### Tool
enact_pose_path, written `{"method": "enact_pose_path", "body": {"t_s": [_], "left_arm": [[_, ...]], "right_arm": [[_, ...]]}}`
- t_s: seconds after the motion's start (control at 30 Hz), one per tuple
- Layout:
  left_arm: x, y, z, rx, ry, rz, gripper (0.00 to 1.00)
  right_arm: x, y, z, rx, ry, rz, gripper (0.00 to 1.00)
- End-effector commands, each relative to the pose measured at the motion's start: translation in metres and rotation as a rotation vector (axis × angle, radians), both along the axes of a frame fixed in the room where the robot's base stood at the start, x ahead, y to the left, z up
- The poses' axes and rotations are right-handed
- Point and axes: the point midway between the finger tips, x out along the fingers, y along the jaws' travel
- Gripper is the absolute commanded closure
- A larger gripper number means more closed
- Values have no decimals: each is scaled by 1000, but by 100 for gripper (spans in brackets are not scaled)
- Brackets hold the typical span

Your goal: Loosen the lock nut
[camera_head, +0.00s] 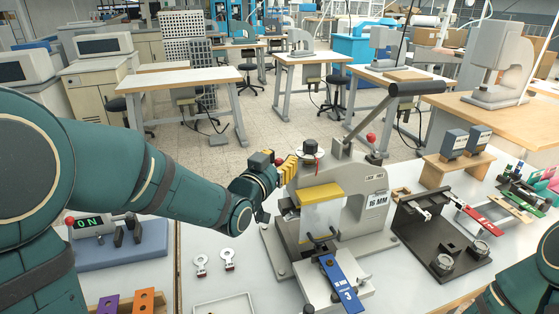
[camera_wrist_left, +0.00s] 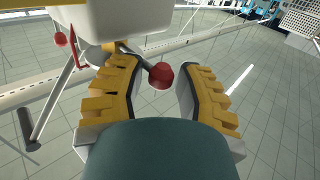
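The grey hand press (camera_head: 352,205) stands on the near table with a white plate reading 16 MM (camera_head: 377,200). My left gripper (camera_head: 280,172) is at the upper left side of the press. In the left wrist view its yellow-padded fingers (camera_wrist_left: 160,85) are apart. A red knob (camera_wrist_left: 161,75) on a short grey lever shows in the gap between them, with no visible grip on it. I cannot tell for sure which part is the lock nut; it may be at this lever. My right gripper is out of view; only part of my right arm shows.
A long press handle (camera_head: 416,88) rises at the right of the press. A black fixture (camera_head: 440,240) stands to its right. A blue tool marked 3 (camera_head: 341,283) lies in front. Two small tags (camera_head: 201,265) and a white tray (camera_head: 222,306) lie at left.

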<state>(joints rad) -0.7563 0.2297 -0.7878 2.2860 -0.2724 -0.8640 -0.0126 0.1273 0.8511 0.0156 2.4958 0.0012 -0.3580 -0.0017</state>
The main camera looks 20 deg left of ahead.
Motion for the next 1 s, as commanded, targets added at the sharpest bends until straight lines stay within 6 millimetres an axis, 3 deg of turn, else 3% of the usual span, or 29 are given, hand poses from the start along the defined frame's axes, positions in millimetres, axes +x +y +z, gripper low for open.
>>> {"method": "enact_pose_path", "body": {"t_s": [0.03, 0.07, 0.1, 1.0], "left_arm": [[0, 0, 0, 0, 0, 0, 89], [0, 0, 0, 0, 0, 0, 99], [0, 0, 0, 0, 0, 1, 100], [-1, 0, 3, -3, -7, 53, 100]], "right_arm": [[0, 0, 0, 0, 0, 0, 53], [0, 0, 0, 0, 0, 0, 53], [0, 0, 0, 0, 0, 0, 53], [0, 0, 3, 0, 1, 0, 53]]}}
